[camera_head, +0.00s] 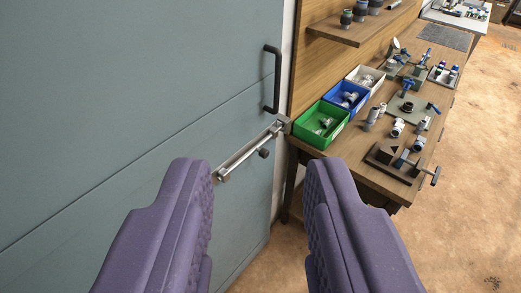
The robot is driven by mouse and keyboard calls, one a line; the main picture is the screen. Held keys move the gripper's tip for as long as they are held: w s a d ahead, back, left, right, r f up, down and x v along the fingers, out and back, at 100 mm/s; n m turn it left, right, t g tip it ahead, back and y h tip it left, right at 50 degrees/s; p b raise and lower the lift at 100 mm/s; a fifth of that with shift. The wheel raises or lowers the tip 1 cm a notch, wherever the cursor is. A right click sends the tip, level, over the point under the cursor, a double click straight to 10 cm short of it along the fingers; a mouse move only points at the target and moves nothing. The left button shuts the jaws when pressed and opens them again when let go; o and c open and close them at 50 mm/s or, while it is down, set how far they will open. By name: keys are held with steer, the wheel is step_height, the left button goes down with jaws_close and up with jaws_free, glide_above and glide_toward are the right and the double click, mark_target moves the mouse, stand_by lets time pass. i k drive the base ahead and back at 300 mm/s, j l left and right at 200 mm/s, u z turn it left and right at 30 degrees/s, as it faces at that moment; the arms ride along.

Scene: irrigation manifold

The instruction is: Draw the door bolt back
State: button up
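The door bolt (243,156) is a metal bar in a long bracket on the grey-green door (120,110). Its dark knob (264,153) sticks out near the right part of the bar. The bolt's right end reaches a keeper (284,122) at the door's edge. A black pull handle (273,80) stands above the bolt. My gripper (259,172) has two purple padded fingers spread wide apart with nothing between them. It is in front of the door, and the bolt shows beyond the fingertips. I see no contact with the knob.
A wooden workbench (380,181) stands right of the door, close to the bolt's right end. It holds a green bin (321,125), a blue bin (346,96), a white bin (366,78), fittings and a vise (403,165). A shelf (345,28) hangs above. The floor (465,220) at right is clear.

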mark_target(264, 153)
steer(key=i+j, duration=0.1)
steer(key=i, duration=0.5)
steer(key=i+j+z, duration=0.15)
steer(key=i, duration=0.45)
